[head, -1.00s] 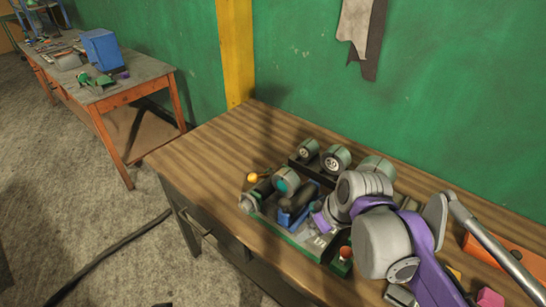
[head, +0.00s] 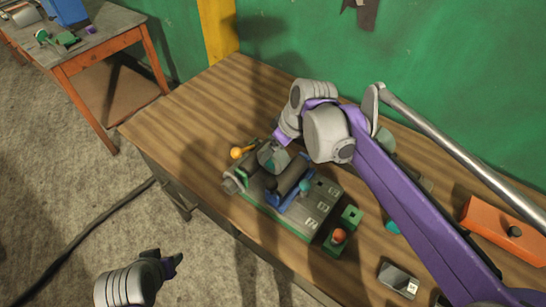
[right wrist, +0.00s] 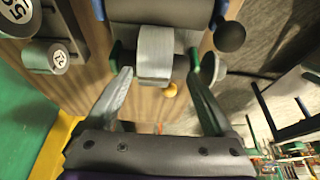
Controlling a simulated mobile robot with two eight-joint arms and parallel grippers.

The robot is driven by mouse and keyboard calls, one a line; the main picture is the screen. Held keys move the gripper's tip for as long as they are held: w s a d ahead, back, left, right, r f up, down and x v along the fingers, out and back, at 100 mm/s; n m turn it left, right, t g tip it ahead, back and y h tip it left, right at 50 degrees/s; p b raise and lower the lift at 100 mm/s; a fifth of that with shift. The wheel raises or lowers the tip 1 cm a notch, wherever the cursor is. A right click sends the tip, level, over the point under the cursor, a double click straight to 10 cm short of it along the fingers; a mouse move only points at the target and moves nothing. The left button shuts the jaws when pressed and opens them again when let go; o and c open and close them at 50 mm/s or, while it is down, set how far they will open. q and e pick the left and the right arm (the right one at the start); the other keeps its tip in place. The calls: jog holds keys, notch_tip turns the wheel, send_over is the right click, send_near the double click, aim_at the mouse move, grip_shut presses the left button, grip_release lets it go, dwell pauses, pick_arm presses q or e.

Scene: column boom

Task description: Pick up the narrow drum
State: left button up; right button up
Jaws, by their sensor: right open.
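A narrow grey drum (right wrist: 154,58) sits between dark end pieces in the right wrist view; I take it to be the narrow drum. In the head view a grey-teal drum (head: 272,157), apparently the same one, is partly hidden by my right gripper (head: 275,148). In the right wrist view my right gripper (right wrist: 157,78) is open, with one finger on each side of the drum. No contact shows clearly. My left gripper (head: 166,260) is at the lower left of the head view, away from the table; its finger gap is unclear.
The drum is by a grey-green fixture (head: 310,222) with a blue cradle (head: 285,201) and an orange knob (head: 237,152). Numbered drums (right wrist: 58,57) stand nearby. An orange block (head: 505,230) and a grey block (head: 399,280) lie at right. The table's left end (head: 190,105) is clear.

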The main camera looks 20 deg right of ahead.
jog(key=x, duration=0.2)
jog(key=w+x, duration=0.1)
jog(key=x, duration=0.2)
jog(key=shift+d, duration=0.2)
grip_shut()
